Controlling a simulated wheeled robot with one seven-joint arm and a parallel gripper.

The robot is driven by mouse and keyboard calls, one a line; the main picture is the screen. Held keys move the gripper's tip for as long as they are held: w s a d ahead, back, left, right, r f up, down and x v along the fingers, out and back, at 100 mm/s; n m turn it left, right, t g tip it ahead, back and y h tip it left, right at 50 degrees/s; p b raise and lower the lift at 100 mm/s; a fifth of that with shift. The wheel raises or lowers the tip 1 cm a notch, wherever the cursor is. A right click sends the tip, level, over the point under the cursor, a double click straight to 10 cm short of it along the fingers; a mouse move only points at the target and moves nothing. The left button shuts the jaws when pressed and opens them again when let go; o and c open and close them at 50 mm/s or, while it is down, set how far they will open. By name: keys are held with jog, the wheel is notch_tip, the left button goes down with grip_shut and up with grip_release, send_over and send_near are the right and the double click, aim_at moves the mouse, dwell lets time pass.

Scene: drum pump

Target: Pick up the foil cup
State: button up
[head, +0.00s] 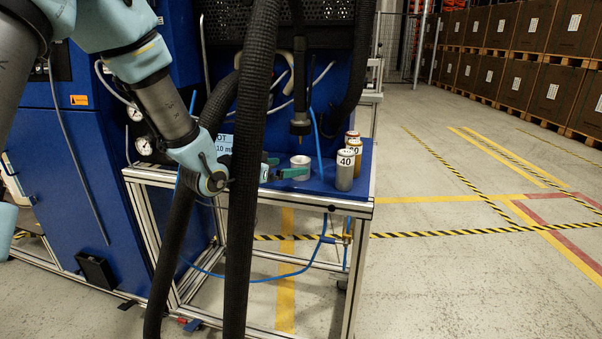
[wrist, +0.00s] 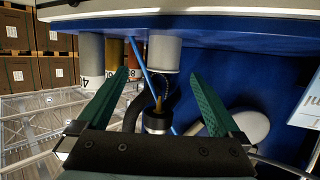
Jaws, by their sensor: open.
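The foil cup (head: 300,161) is a small, pale, round cup standing on the blue bench top, below the dark nozzle (head: 300,122). It also shows in the wrist view as a pale cylinder (wrist: 165,53), in a picture that appears upside down. My gripper (head: 283,168) is open and empty, low over the bench at the cup's left. In the wrist view its two green fingers (wrist: 158,75) stand apart, with the cup lying ahead between the tips. I cannot tell whether a finger touches it. Thick black hoses hide part of my wrist in the head view.
A grey can marked 40 (head: 345,170) stands right of the cup, with a gold can (head: 354,150) and a red-topped can (head: 352,135) behind. A blue thin hose (head: 318,140) runs near the nozzle. A sign (head: 224,143) stands at the left.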

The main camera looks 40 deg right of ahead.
jog(key=shift+w+f+p+x, duration=0.1)
jog(key=shift+p+x, duration=0.1)
jog(key=shift+x, duration=1.1)
jog(key=shift+w+f+p+x, duration=0.1)
jog(key=shift+p+x, duration=0.15)
jog(key=shift+x, duration=1.05)
jog(key=shift+w+f+p+x, duration=0.1)
jog(key=shift+f+p+x, duration=0.1)
jog(key=shift+x, duration=1.1)
jog(key=shift+a+r, duration=0.15)
jog(key=c, duration=1.6)
